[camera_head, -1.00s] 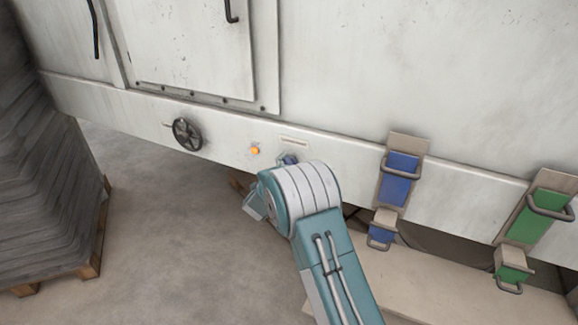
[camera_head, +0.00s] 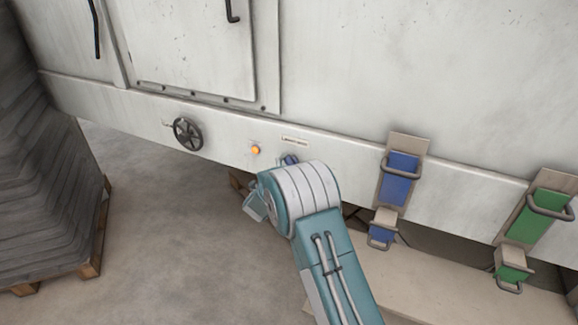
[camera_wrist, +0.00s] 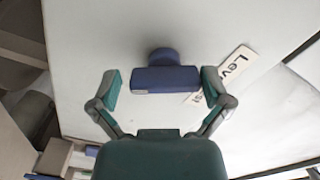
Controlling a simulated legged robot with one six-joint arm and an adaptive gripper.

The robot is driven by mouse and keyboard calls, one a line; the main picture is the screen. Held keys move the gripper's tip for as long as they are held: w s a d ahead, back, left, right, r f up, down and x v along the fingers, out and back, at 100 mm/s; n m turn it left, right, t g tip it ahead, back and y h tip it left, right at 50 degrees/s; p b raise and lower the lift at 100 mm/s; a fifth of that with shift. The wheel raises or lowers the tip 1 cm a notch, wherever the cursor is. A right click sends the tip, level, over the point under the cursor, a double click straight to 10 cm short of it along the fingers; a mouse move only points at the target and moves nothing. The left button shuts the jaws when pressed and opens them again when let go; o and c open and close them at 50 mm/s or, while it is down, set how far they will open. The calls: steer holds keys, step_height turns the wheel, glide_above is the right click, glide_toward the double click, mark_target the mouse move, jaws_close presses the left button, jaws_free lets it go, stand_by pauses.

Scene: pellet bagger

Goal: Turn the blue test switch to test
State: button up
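The blue test switch (camera_wrist: 165,78) sits on the pale machine panel in the wrist view, its bar lying across the picture between my fingertips. It also shows in the head view (camera_head: 290,159), just above my arm's rounded joint, which partly covers it. My gripper (camera_wrist: 160,88) is open, one finger at each end of the bar. A narrow gap shows at the left finger; the right fingertip is very close to the bar, and I cannot tell whether it touches. In the head view my gripper is hidden behind my arm.
A label plate (camera_wrist: 238,65) with partly readable text is beside the switch. An orange button (camera_head: 255,150) and a black handwheel (camera_head: 187,134) are to its left. Blue (camera_head: 398,180) and green (camera_head: 536,218) latches stand to the right. A stacked pallet (camera_head: 50,190) is at far left.

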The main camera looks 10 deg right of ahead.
steer(key=shift+r, duration=0.1)
steer(key=shift+s+a, duration=0.15)
steer(key=v, duration=1.1)
steer(key=shift+s+a, duration=0.2)
